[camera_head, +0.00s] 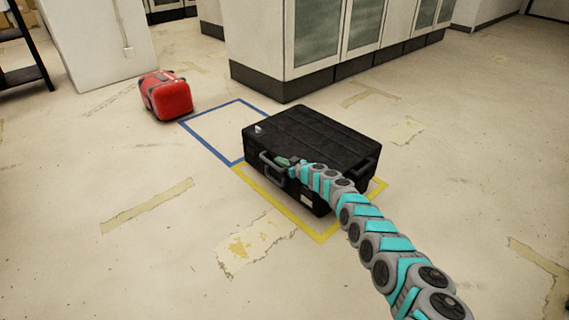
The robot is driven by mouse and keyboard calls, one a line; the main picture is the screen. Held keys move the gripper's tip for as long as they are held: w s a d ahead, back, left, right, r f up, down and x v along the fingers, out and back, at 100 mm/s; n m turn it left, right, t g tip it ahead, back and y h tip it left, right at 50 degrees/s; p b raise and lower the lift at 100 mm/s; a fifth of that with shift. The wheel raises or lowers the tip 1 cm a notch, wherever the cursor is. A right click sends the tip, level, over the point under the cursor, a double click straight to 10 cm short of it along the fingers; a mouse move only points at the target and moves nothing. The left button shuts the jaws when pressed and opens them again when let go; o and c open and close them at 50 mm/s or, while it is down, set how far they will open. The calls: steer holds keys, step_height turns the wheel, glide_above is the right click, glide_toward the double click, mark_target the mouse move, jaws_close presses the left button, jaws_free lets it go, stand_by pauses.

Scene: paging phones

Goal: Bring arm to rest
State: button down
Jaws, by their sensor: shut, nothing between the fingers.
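My arm (375,228) reaches from the lower right toward the middle of the head view. Its grey and teal links are stretched out over the near side of a black suitcase (315,138). My gripper (293,166) is at the suitcase's near edge, close to the grey handle (271,167). It is shut and holds nothing. It is small in the picture, and I cannot tell whether it touches the case. The suitcase lies flat on the floor inside a yellow taped outline (312,232).
A blue taped outline (206,144) on the floor behind the case is empty. A red bag (166,95) lies left of it. White cabinets (262,42) stand behind, a pale pillar (97,40) and dark shelf (28,74) at upper left. The floor at left and front is clear.

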steer(key=shift+v, duration=1.35)
steer(key=s+d+r+g+h, duration=0.2)
steer(key=s+d+g+h, duration=0.4)
steer(key=s+d, duration=0.45)
steer(key=s+d+r+m+g+h, duration=0.1)
steer(key=s+d+r+m+h, duration=0.1)
steer(key=s+d+r, duration=0.45)
steer(key=s+d+r+m+g+h, duration=0.15)
steer(key=s+d+r, duration=0.25)
steer(key=s+r, duration=0.5)
steer(key=s+r+m+g, duration=0.15)
steer(key=s+r, duration=0.25)
steer(key=s, duration=0.7)
steer(key=s+r+m, duration=0.3)
steer(key=s+r, duration=0.2)
steer(key=s, duration=0.5)
steer(key=s+a+m+g+h+p, duration=0.1)
steer(key=s+g, duration=0.1)
steer(key=s, duration=2.3)
steer(key=shift+s+a+m+g, duration=0.25)
steer(key=shift+m+g, duration=0.15)
